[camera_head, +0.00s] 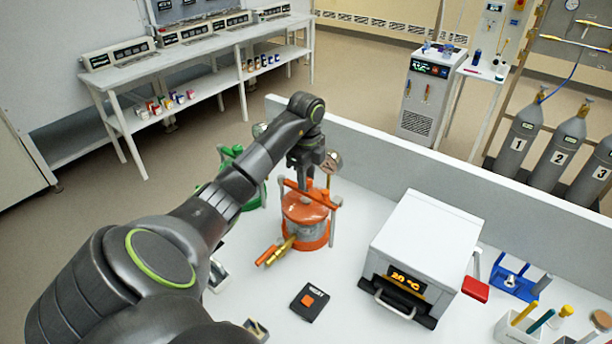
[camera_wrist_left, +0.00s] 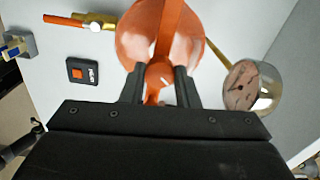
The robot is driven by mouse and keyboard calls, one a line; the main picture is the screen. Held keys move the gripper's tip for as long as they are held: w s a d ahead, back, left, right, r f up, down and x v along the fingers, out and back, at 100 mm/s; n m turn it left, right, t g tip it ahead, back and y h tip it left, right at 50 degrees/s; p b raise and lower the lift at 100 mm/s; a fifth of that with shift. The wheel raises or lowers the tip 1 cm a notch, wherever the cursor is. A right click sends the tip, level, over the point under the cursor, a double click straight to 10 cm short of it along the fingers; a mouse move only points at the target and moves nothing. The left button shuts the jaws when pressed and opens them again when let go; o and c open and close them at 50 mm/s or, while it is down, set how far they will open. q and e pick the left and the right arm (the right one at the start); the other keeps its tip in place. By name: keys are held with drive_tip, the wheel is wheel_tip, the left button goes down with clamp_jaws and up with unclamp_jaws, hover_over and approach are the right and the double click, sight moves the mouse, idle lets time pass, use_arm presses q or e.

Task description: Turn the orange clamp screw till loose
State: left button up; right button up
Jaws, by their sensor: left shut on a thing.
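An orange pressure vessel (camera_head: 305,232) with an orange crossbar on its lid stands on the white bench. It also shows in the wrist view (camera_wrist_left: 135,40). My left gripper (camera_head: 304,184) reaches down from above onto the top of the vessel. In the wrist view its two dark fingers (camera_wrist_left: 160,78) are shut on the orange clamp screw (camera_wrist_left: 158,72), at the middle of the crossbar. The fingers hide most of the screw in the head view. My right gripper is not in view.
A round gauge (camera_wrist_left: 245,88) stands close beside my left fingers. A green vessel (camera_head: 236,158) stands behind my arm. A brass valve with orange handle (camera_head: 272,253) sticks out in front. A black button pad (camera_head: 309,302) and a white oven (camera_head: 425,245) are to the right.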

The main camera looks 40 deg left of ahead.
use_arm(q)
drive_tip(key=n, duration=0.3)
drive_tip(key=shift+d+n, duration=0.1)
drive_tip(key=shift+n, duration=0.2)
drive_tip(key=shift+n+p, duration=0.5)
drive_tip(key=shift+n, duration=1.4)
drive_tip(key=shift+f, duration=0.1)
drive_tip(key=o, duration=1)
